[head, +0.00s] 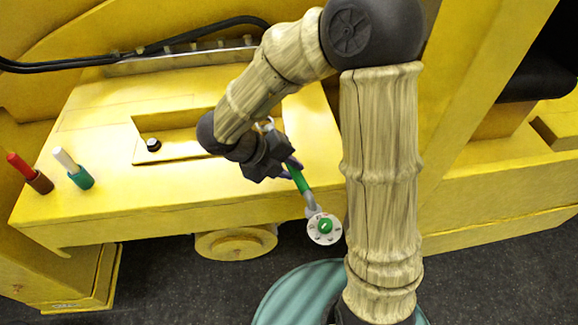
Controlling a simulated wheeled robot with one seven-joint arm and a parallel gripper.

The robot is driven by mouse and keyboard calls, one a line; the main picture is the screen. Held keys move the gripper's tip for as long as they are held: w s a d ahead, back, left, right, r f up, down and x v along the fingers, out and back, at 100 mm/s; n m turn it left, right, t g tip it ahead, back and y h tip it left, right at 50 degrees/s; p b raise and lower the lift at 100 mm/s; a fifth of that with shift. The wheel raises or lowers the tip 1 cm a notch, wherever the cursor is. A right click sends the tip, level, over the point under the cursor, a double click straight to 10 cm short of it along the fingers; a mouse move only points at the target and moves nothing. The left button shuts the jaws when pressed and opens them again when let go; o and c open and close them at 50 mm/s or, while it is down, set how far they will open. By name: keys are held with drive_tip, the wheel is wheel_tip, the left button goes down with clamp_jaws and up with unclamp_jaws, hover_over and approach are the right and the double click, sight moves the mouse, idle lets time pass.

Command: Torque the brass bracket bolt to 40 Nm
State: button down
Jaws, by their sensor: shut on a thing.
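A torque wrench (302,182) with a green grip and grey shaft is in my gripper (284,170). The wrench slants down to the right and ends in a round white dial (325,228) with a green centre, out past the front edge of the bench. Its other end shows partly as a pale ring (265,125) behind my wrist. My gripper is shut around the wrench, with purple showing at the fingers. A small black-topped, light-collared piece (153,145) sits on a raised yellow frame. I cannot tell whether this is the bracket bolt; no brass bracket is clearly distinguishable.
The yellow bench (100,215) carries a red-handled tool (30,173) and a white-and-green one (74,168), both upright at the left. The raised frame (190,152) has a rectangular opening. A black hose (140,50) runs behind. The bench's left front is clear.

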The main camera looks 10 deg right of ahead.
drive_tip(key=shift+f+b, duration=1)
drive_tip(key=shift+f, duration=0.35)
idle(0.3)
drive_tip(key=shift+a, duration=0.1)
idle(0.6)
drive_tip(key=shift+s+a+m+g, duration=0.1)
drive_tip(key=shift+a+m+g, duration=0.55)
drive_tip(key=shift+a, duration=0.65)
drive_tip(key=shift+a+m+p, duration=0.1)
drive_tip(key=shift+m+p, duration=0.15)
drive_tip(key=shift+p, duration=0.05)
drive_tip(key=shift+a+m+g+p, duration=0.4)
drive_tip(key=shift+a+m, duration=0.3)
drive_tip(key=shift+a, duration=0.6)
drive_tip(key=shift+a+r, duration=0.1)
drive_tip(key=shift+a, duration=0.05)
drive_tip(key=shift+w+a+m+g+p, duration=0.2)
drive_tip(key=shift+a+m+g+p, duration=0.15)
drive_tip(key=shift+a, duration=0.3)
drive_tip(key=shift+w+a+m+g+p, duration=0.2)
drive_tip(key=shift+a+m+p, duration=0.2)
drive_tip(key=shift+a, duration=0.2)
